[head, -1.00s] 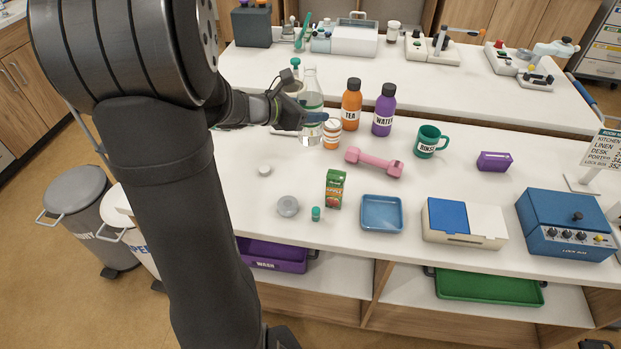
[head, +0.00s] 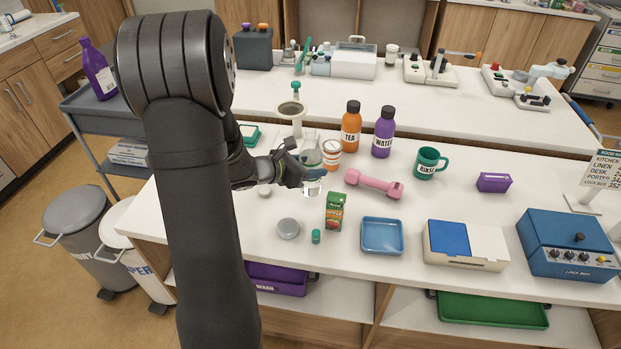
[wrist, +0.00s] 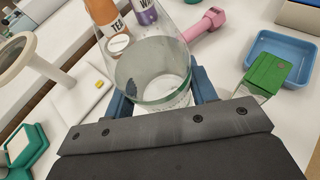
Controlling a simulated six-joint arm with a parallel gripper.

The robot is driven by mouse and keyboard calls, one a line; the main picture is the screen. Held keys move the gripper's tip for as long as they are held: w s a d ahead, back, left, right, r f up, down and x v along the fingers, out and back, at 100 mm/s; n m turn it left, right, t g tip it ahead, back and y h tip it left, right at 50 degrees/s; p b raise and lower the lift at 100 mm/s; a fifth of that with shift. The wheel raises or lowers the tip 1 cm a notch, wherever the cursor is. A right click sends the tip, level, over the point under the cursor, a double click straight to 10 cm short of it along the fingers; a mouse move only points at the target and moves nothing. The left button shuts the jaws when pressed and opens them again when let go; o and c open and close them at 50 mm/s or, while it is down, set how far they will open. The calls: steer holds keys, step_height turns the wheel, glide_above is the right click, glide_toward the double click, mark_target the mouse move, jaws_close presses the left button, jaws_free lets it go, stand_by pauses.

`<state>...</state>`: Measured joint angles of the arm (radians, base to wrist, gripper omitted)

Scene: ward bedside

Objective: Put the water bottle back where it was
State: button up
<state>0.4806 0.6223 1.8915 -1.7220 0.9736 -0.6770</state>
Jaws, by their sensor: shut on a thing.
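My gripper (head: 306,180) is shut on a clear bottle (head: 309,152) with a green band. In the wrist view, its blue fingers lie on both sides of the clear bottle (wrist: 155,75). I cannot tell whether its base touches the table. A purple bottle (head: 384,134) marked WATER stands upright on the near table, right of an orange bottle (head: 351,128) marked TEA. Another purple bottle (head: 97,68) stands on the grey cart at the far left; its label is too small to read.
A white and orange jar (head: 331,155) stands close right of the held bottle. A pink dumbbell (head: 373,184), green juice carton (head: 335,211), grey lid (head: 288,229) and blue tray (head: 382,236) are nearby. A round-headed stand (head: 291,112) is behind.

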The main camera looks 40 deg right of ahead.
steer(key=shift+f, duration=2.05)
steer(key=shift+f, duration=0.1)
steer(key=o, duration=1.1)
steer(key=shift+o, duration=0.2)
steer(key=shift+a+r, duration=0.25)
steer(key=shift+a, duration=0.1)
steer(key=v, duration=1.1)
steer(key=shift+a, duration=0.15)
steer(key=shift+r, duration=0.1)
